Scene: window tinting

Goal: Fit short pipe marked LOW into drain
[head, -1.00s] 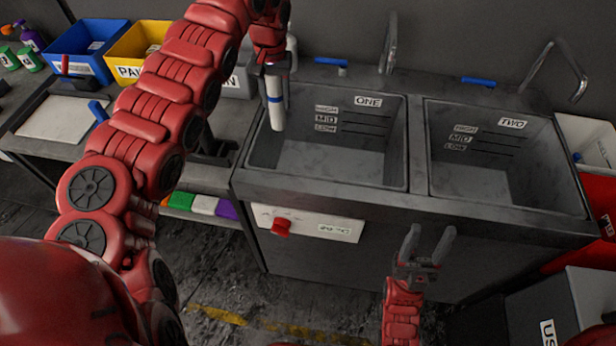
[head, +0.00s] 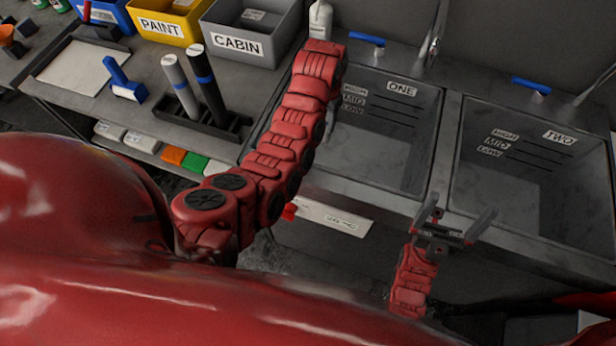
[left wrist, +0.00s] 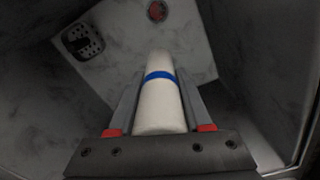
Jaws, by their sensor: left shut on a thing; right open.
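My left gripper (left wrist: 161,80) is shut on a white pipe (left wrist: 158,108) with a blue band, seen in the left wrist view. No mark on it can be read. The pipe points down into a sink basin, apart from a round reddish drain (left wrist: 158,10) in the pale basin floor. In the head view, my left arm reaches over the left side of basin ONE (head: 395,150) and hides most of that gripper and pipe. My right gripper (head: 460,210) is open and empty in front of the sinks.
Basin TWO (head: 535,190) is at the right. A black rack (head: 230,135) holds a grey pipe (head: 180,85) and a dark pipe (head: 205,85). Taps and blue-handled levers (head: 367,39) line the sink's back edge.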

